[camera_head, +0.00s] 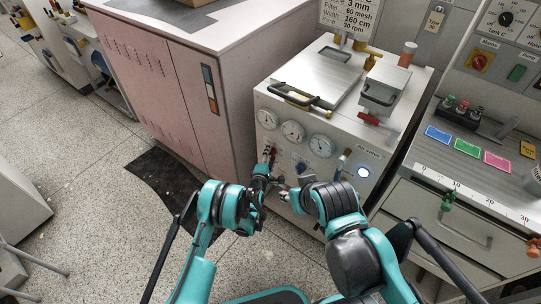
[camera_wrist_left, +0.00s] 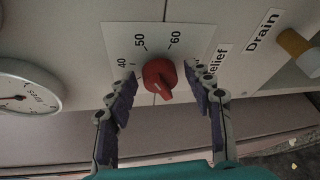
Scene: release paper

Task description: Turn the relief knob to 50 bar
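The red relief knob (camera_wrist_left: 158,76) shows in the left wrist view on a white scale plate marked 40, 50 and 60, beside the label "Relief". Its ridge slants toward the lower right and carries a light mark. I cannot tell the exact setting. My left gripper (camera_wrist_left: 161,88) is open, with one finger on each side of the knob and visible gaps to it. In the head view my left gripper (camera_head: 266,170) is at the machine's front panel, where the knob is hard to make out. My right gripper (camera_head: 284,190) is close beside it, too small to read.
The white machine (camera_head: 325,110) has several round gauges on its front; one gauge (camera_wrist_left: 27,92) shows in the left wrist view. A yellow-brown handle (camera_wrist_left: 298,48) sits by the "Drain" label. A pink cabinet (camera_head: 150,75) stands left, a drawer bench (camera_head: 440,235) right.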

